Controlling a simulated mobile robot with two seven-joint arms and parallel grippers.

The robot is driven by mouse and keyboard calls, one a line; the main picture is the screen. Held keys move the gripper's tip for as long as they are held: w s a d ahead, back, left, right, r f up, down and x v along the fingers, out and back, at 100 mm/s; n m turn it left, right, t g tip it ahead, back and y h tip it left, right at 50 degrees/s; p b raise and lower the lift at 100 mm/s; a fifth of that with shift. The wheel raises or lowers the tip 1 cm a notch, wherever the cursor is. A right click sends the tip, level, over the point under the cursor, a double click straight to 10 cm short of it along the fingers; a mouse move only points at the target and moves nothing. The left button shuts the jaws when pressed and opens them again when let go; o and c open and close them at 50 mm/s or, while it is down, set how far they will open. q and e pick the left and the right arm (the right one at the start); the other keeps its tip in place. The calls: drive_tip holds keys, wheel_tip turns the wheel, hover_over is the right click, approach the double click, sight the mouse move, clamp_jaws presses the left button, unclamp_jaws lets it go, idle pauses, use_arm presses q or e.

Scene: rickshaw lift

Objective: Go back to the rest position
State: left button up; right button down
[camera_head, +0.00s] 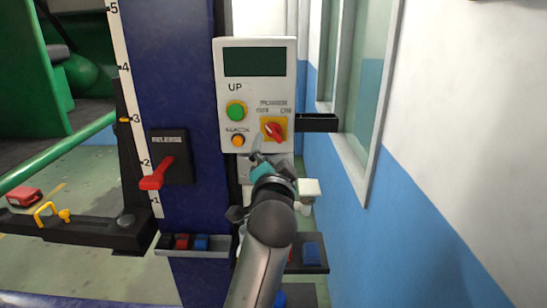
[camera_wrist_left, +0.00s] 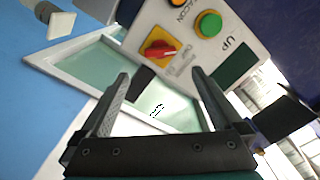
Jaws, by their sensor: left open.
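My left gripper (camera_head: 257,156) is in front of the lower part of the white control box, near the red power knob (camera_head: 273,130). In the left wrist view its two fingers (camera_wrist_left: 158,73) stand wide apart with nothing between them. The control box (camera_head: 256,84) has a dark screen, a green UP button (camera_head: 236,111) and an orange button (camera_head: 238,140). The wrist view shows the red knob on its yellow plate (camera_wrist_left: 160,50) beyond the fingertips, with a visible gap. My right gripper is not in view.
A blue column (camera_head: 182,75) with a red release lever (camera_head: 157,175) stands left of the box. Small trays (camera_head: 195,251) hold coloured blocks below. A black lift arm (camera_head: 90,232) reaches left. A blue and white wall (camera_head: 420,240) with a window closes off the right.

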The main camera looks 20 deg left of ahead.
use_arm(q)
drive_tip(key=shift+s+d, duration=0.1)
drive_tip(key=shift+s, duration=0.15)
